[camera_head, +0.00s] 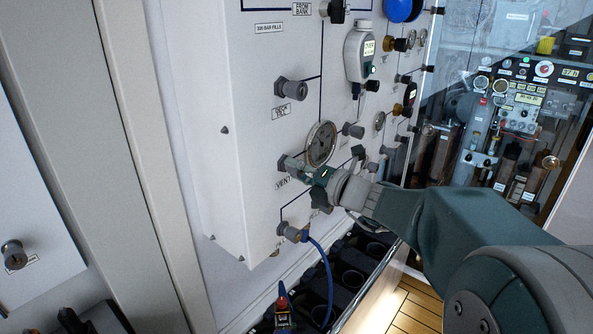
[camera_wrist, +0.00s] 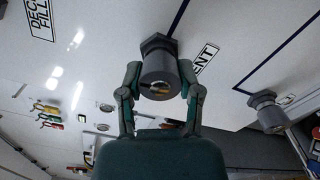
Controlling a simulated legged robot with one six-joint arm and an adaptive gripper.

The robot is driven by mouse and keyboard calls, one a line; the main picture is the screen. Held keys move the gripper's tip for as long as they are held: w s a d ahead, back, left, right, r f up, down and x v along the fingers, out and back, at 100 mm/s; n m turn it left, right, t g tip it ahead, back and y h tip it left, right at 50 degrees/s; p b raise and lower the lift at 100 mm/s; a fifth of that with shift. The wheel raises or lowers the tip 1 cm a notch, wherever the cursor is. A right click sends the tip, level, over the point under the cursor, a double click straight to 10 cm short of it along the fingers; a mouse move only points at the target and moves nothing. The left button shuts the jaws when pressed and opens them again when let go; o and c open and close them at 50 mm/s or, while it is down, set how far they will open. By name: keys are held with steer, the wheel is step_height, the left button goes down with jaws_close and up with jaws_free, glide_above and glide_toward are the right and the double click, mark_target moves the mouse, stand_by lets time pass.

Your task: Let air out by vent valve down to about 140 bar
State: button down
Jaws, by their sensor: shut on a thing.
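The vent valve (camera_wrist: 160,72) is a grey knob with a hexagonal base on the white panel, beside a label of which "ENT" shows. My gripper (camera_wrist: 160,84) has one finger on each side of this knob and is shut on it. In the head view, the vent valve (camera_head: 288,163) shows by its "VENT" label, with my gripper (camera_head: 305,172) at it and my wrist behind. A round gauge (camera_head: 321,143) sits just above and right of the valve. Its needle and numbers are too small to read.
Several more knobs and a digital display (camera_head: 368,46) are to the right. Dark bottle slots (camera_head: 352,280) lie under the panel.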

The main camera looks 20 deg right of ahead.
steer(key=shift+m, duration=0.6)
steer(key=shift+c, duration=1.4)
jaws_free()
steer(key=shift+w, duration=0.1)
steer(key=shift+d, duration=0.1)
steer(key=v, duration=1.2)
steer(key=shift+f, duration=0.1)
